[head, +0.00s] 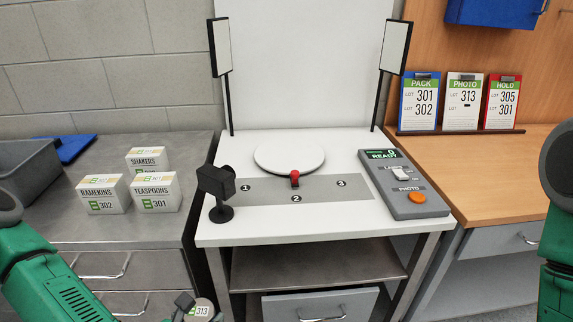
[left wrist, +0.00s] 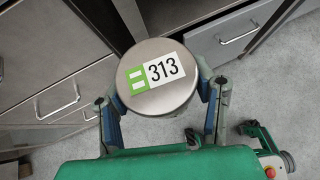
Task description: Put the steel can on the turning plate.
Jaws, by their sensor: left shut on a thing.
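The steel can (left wrist: 147,92) is round, with a green and white label reading 313 on its top. My left gripper (left wrist: 162,98) is shut on it, with one finger on each side. In the head view the can (head: 205,308) shows only in part at the bottom edge, low in front of the photo table. The turning plate (head: 289,155) is a bare white disc on that table, with a red knob (head: 295,178) at its front. My right gripper is out of the frames; only part of the right arm shows at the right edge.
A small black camera (head: 216,190) stands at the table's left front, and a grey control box (head: 403,185) at its right. Two upright panels flank the plate at the back. Several white boxes (head: 150,192) stand on the left counter. The grey numbered strip (head: 325,189) is clear.

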